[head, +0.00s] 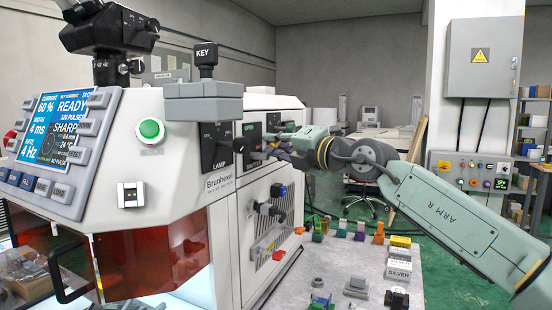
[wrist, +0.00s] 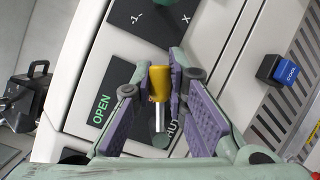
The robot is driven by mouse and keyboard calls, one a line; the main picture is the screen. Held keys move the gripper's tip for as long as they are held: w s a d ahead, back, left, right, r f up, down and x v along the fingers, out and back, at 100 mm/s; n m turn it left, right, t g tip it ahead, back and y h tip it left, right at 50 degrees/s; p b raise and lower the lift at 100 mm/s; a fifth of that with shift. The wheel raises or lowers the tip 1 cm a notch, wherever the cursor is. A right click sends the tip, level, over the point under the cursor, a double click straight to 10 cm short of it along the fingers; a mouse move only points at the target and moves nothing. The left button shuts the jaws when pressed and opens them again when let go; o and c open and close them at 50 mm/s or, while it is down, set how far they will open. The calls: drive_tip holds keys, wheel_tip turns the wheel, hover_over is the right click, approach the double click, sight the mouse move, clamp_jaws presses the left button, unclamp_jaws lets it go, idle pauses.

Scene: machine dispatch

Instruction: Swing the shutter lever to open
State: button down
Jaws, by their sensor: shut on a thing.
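The shutter lever has a yellow grip (wrist: 160,82) on a bright metal shaft. In the wrist view it stands between the fingers of my gripper (wrist: 158,86), which is shut on the yellow grip. The lever is over the side of that second label, away from the OPEN word. In the head view my gripper (head: 277,146) is at the dark panel (head: 251,133) on the machine's side; the lever is mostly hidden there.
A lamp switch panel (head: 216,147) sits left of the lever panel. Below are a black knob (head: 268,209) and a vent grille. The wrist view shows a blue button (wrist: 285,72) at right. Several small coloured blocks and a yellow-topped box (head: 400,243) stand on the bench below my arm.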

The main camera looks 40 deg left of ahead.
sight(252, 125)
drive_tip(key=n+b, duration=0.1)
drive_tip(key=n, duration=0.1)
drive_tip(key=s+r+n+y+b, duration=0.1)
drive_tip(key=shift+d+n+b, duration=0.1)
drive_tip(key=shift+n+b, duration=0.3)
drive_tip(key=n+y, duration=0.1)
drive_tip(key=n, duration=0.1)
drive_tip(key=s+r+n+g+b, duration=0.1)
drive_tip(key=n, duration=0.1)
drive_tip(key=shift+s+d+y, duration=0.15)
drive_tip(key=shift+y, duration=0.25)
drive_tip(key=n, duration=0.1)
drive_tip(key=s+n+g, duration=0.1)
drive_tip(key=n, duration=0.1)
drive_tip(key=n+y, duration=0.1)
drive_tip(key=shift+s+d+r+g+b, duration=0.15)
drive_tip(key=shift+r+g+b, duration=0.2)
drive_tip(key=shift+g+b, duration=0.05)
drive_tip(key=shift+s+d+n+g, duration=0.1)
drive_tip(key=shift+s+n+g, duration=0.15)
drive_tip(key=shift+n+g, duration=0.45)
drive_tip(key=shift+s+d+n+g, duration=0.1)
drive_tip(key=shift+s+n+g, duration=0.2)
drive_tip(key=shift+n, duration=0.8)
drive_tip(key=c, duration=1.8)
unclamp_jaws()
drive_tip(key=shift+r, duration=0.1)
drive_tip(key=shift+c, duration=0.2)
drive_tip(key=v, duration=1.2)
drive_tip(key=shift+f, duration=0.2)
